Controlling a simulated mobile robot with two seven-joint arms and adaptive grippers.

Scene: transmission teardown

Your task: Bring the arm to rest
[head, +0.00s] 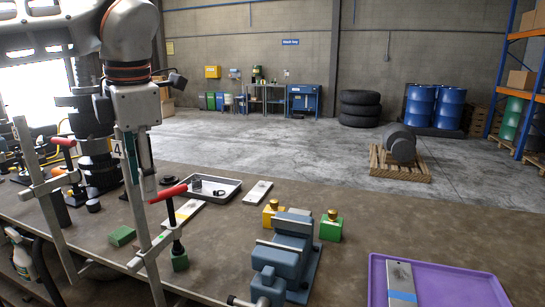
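My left arm comes in from the upper left and hangs in front of the left part of the workbench. My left gripper (148,190) points down beside a bar clamp with a red handle (168,193). Its fingers are seen nearly side-on, so I cannot tell whether they are open or shut, and no held part is visible. A dark stacked assembly (98,165) stands on the bench behind and left of it, partly hidden by my arm. My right gripper is out of view.
A blue vise (283,262) stands at the bench front, near yellow (271,213) and green (331,228) blocks with brass knobs. A metal tray (230,183) lies behind. A purple tray (455,285) with a grey plate (401,282) is at right. Bench space right of the green block is clear.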

